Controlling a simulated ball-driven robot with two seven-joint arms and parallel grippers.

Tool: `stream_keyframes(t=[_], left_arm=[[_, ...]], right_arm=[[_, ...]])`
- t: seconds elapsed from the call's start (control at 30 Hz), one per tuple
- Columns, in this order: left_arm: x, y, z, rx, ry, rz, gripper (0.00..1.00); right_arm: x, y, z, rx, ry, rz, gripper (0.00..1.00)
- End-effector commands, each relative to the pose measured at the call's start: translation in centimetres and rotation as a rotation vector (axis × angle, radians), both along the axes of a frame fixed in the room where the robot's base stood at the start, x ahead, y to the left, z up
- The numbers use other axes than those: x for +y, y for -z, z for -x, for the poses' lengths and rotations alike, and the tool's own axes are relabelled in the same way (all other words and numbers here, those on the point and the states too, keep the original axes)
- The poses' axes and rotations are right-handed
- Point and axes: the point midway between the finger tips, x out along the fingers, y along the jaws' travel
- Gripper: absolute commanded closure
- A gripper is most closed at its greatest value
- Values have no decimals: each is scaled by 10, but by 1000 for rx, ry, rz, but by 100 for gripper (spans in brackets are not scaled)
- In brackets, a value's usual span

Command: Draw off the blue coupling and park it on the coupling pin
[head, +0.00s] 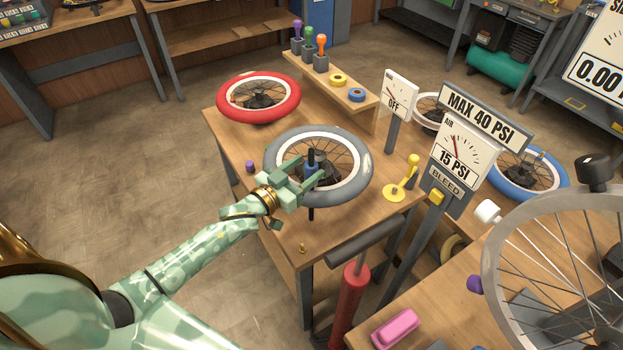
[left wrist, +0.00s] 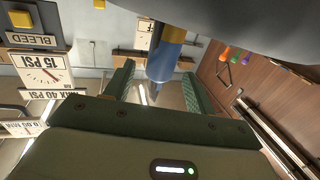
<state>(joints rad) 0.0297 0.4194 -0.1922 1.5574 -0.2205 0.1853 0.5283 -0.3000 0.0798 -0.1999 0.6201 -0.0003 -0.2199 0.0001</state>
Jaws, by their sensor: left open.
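The blue coupling (head: 310,168) sits on a dark upright stem in front of the hub of the grey-tyred wheel (head: 359,184). It also shows in the left wrist view as a blue cylinder (left wrist: 165,58) with a lighter lower end. My left gripper (head: 306,175) is open at the coupling. In the left wrist view, my fingers (left wrist: 157,80) stand apart on either side of the coupling, with visible gaps. A small brass pin (head: 302,248) stands bare near the table's front edge; I cannot tell whether it is the coupling pin. My right gripper is out of view.
The wooden table (head: 228,136) also bears a red-tyred wheel (head: 228,98), a purple cap (head: 250,167) and a yellow lever (head: 404,180). A gauge post reading 15 PSI (head: 460,146) and a red pump (head: 350,300) stand to the right. The table's front left is mostly clear.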

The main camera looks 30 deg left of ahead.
Motion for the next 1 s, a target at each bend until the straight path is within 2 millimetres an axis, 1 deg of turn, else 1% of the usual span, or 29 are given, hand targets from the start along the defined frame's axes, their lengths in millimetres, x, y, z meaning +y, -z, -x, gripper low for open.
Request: stream_keyframes(t=[0.1,0.23,0.33,0.53,0.57,0.6,0.67,0.7,0.73,1.0], left_arm=[[-7,5,-20,-1,1,2,45],[-12,5,-38,0,0,1,45],[-13,4,-44,0,0,1,45],[-13,3,-44,0,0,1,45],[-13,3,-44,0,0,1,53],[-13,3,-44,0,0,1,64],[-13,3,-44,0,0,1,81],[-13,3,-44,0,0,1,92],[-13,3,-44,0,0,1,97],[-13,2,-44,-1,0,0,97]], right_arm=[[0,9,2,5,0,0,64],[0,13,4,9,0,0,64],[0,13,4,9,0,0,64],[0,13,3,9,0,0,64],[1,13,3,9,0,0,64],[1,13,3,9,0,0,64],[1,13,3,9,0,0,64],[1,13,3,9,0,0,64],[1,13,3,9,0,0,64],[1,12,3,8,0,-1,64]])
